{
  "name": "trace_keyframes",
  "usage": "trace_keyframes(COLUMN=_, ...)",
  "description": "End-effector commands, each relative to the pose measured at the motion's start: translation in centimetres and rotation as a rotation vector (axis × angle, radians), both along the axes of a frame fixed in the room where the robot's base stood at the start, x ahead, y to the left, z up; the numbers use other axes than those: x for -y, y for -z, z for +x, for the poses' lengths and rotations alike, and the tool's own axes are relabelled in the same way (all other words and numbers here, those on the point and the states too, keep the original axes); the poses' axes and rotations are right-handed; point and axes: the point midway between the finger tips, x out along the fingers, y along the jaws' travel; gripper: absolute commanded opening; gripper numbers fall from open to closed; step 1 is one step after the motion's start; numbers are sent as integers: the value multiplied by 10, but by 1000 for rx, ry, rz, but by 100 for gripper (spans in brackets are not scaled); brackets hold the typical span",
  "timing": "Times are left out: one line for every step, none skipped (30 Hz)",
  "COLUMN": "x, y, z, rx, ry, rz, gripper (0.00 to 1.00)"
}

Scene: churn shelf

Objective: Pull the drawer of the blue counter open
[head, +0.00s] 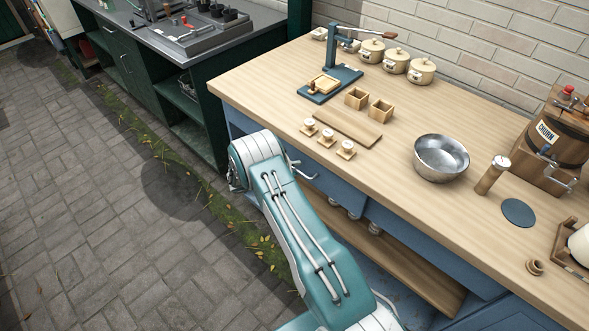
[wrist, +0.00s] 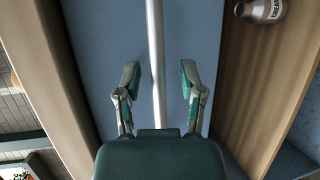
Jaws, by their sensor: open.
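The blue counter (head: 395,226) with a pale wooden top stands on the right in the head view. In the wrist view its blue drawer front (wrist: 100,50) fills the middle, with a long silver bar handle (wrist: 155,50) running up and down the picture. A short bit of silver handle (head: 303,172) shows beside my arm in the head view. My gripper (wrist: 159,80) is open, one finger on each side of the handle, with gaps between the fingers and the bar. My arm hides the gripper and most of the drawer front in the head view.
A metal bowl (head: 441,158), wooden boxes, a blue press (head: 335,65), lidded pots and a churn (head: 555,140) stand on the countertop. A lower wooden shelf (head: 410,270) runs underneath. The paved floor (head: 110,220) at left is clear.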

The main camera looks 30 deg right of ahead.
Motion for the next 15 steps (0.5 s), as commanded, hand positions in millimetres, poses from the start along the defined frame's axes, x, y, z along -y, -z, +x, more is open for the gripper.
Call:
trace_keyframes(x=0, y=0, z=0, rx=0, ry=0, rz=0, gripper=51)
trace_keyframes(x=0, y=0, z=0, rx=0, ry=0, rz=0, gripper=51)
trace_keyframes(x=0, y=0, z=0, rx=0, ry=0, rz=0, gripper=51)
trace_keyframes(x=0, y=0, z=0, rx=0, ry=0, rz=0, gripper=38)
trace_keyframes(x=0, y=0, z=0, rx=0, ry=0, rz=0, gripper=24)
trace_keyframes(x=0, y=0, z=0, rx=0, ry=0, rz=0, gripper=7)
trace_keyframes(x=0, y=0, z=0, rx=0, ry=0, rz=0, gripper=0)
trace_keyframes(x=0, y=0, z=0, rx=-1, ry=1, rz=0, gripper=0)
trace_keyframes(x=0, y=0, z=0, rx=-1, ry=0, rz=0, gripper=0)
trace_keyframes(x=0, y=0, z=0, rx=-1, ry=0, rz=0, gripper=0)
trace_keyframes(x=0, y=1, z=0, rx=-1, ry=0, rz=1, gripper=0)
trace_keyframes(x=0, y=1, z=0, rx=-1, ry=0, rz=1, gripper=0)
trace_keyframes(x=0, y=1, z=0, rx=-1, ry=0, rz=1, gripper=0)
trace_keyframes(x=-1, y=1, z=0, rx=-2, ry=0, rz=1, gripper=0)
trace_keyframes(x=-1, y=1, z=0, rx=-2, ry=0, rz=1, gripper=0)
